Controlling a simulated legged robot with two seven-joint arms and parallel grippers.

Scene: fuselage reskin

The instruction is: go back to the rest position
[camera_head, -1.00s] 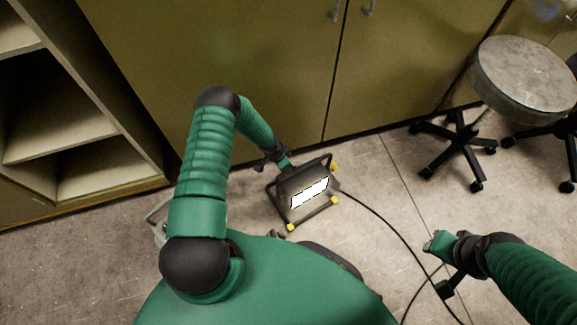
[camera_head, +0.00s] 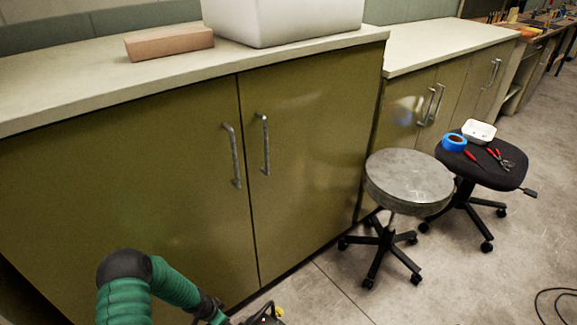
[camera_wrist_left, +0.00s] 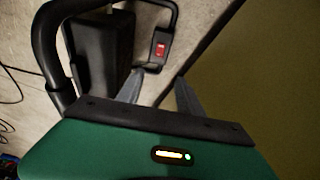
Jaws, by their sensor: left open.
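My left arm comes in at the bottom left of the head view, and its gripper is at the lower edge there, mostly cut off. In the left wrist view the two grey fingers of my left gripper (camera_wrist_left: 157,90) are apart, with nothing between them. A black-framed work light (camera_wrist_left: 100,55) with a red switch (camera_wrist_left: 160,50) is just beyond the fingers; I cannot tell whether they touch it. In the head view only the light's top edge (camera_head: 262,315) shows, beside my left wrist. My right gripper is in neither view.
Olive cabinets (camera_head: 140,175) with a pale worktop stand ahead, with a brown block (camera_head: 170,43) and white box (camera_head: 285,20) on top. A grey round stool (camera_head: 408,178) and a black stool (camera_head: 490,165) holding blue tape, pliers and a white tray stand right. Floor at lower right is mostly clear.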

